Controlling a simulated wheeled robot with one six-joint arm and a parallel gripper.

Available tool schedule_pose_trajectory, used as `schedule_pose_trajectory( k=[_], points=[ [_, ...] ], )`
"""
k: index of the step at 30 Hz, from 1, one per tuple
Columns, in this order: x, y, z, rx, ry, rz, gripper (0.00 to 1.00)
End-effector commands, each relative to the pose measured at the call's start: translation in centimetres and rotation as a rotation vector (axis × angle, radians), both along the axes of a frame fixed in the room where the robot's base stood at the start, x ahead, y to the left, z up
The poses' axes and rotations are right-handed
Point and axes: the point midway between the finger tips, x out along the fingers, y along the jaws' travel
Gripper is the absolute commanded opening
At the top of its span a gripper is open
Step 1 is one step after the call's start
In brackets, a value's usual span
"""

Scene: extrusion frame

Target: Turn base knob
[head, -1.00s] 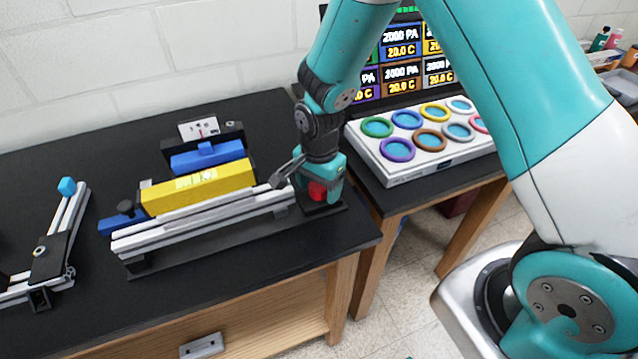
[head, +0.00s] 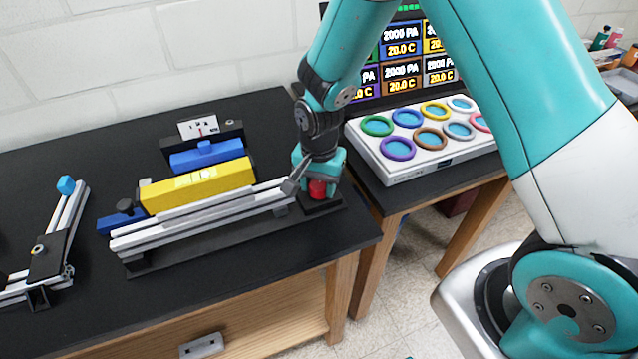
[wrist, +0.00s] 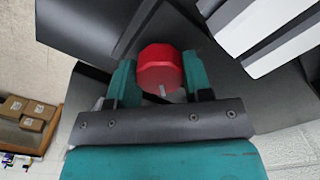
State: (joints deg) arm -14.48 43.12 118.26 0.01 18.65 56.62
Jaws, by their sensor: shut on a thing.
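The base knob is a red, faceted knob (head: 317,188) at the right end of the extrusion frame (head: 200,222), on a black base plate near the table's right edge. In the wrist view the red knob (wrist: 160,68) sits between the two teal fingers. My gripper (head: 318,180) reaches down from above and is shut on the knob; in the wrist view its fingers (wrist: 160,84) stand on either side of it. Part of the knob is hidden by the fingers in the head view.
A yellow block (head: 198,186) and a blue block (head: 207,155) sit on the frame beside my gripper. A second, smaller frame (head: 60,235) is at the left. A white panel with coloured rings (head: 425,140) stands on the table at right. The black tabletop (head: 230,280) in front is clear.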

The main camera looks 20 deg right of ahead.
Motion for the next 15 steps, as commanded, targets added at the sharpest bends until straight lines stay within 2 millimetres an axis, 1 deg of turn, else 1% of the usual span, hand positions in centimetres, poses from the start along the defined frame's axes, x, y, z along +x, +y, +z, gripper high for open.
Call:
schedule_pose_trajectory(
  k=[15],
  points=[
    [0.06,0.02,0.04,0.001,-0.002,0.489,0.22]
  ],
)
